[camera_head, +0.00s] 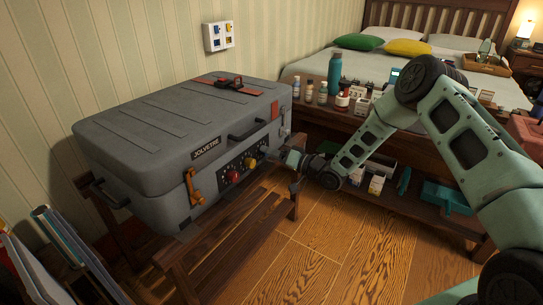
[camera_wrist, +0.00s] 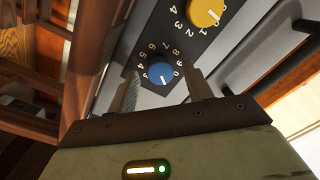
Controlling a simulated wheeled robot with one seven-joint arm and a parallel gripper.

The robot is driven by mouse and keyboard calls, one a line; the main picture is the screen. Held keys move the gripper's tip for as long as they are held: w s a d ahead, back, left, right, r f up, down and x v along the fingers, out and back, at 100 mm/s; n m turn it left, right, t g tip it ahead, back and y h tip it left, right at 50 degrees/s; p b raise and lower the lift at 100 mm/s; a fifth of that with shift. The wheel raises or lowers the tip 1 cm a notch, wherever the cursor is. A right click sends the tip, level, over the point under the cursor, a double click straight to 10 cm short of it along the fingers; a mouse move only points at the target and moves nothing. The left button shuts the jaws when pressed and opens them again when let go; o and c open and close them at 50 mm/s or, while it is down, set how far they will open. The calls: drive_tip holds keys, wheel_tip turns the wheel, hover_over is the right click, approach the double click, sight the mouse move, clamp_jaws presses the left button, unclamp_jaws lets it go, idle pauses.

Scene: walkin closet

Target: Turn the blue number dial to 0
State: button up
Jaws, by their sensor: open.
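The blue number dial (camera_wrist: 161,73) is on the dark panel of the grey case, in the middle of the wrist view. White digits ring it, and its white pointer mark points toward the bottom of the picture. I cannot read a digit at that mark. My gripper (camera_wrist: 163,88) is open, with one finger on each side of the dial's lower part. I cannot tell whether the fingers touch it. In the head view my gripper (camera_head: 283,158) is at the right end of the case's front panel, and the blue dial is not clearly visible there.
A yellow dial (camera_wrist: 204,12) is beside the blue one, and a red dial (camera_head: 233,176) is further left. The grey case (camera_head: 150,130) rests on a wooden rack (camera_head: 245,230). A black handle (camera_head: 253,122) juts out above the panel. A bench with bottles (camera_head: 309,92) stands behind my arm.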

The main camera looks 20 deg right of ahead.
drive_tip(key=shift+w+a, duration=0.15)
drive_tip(key=c, duration=1)
drive_tip(key=shift+o, duration=0.2)
drive_tip(key=shift+n, duration=3.4)
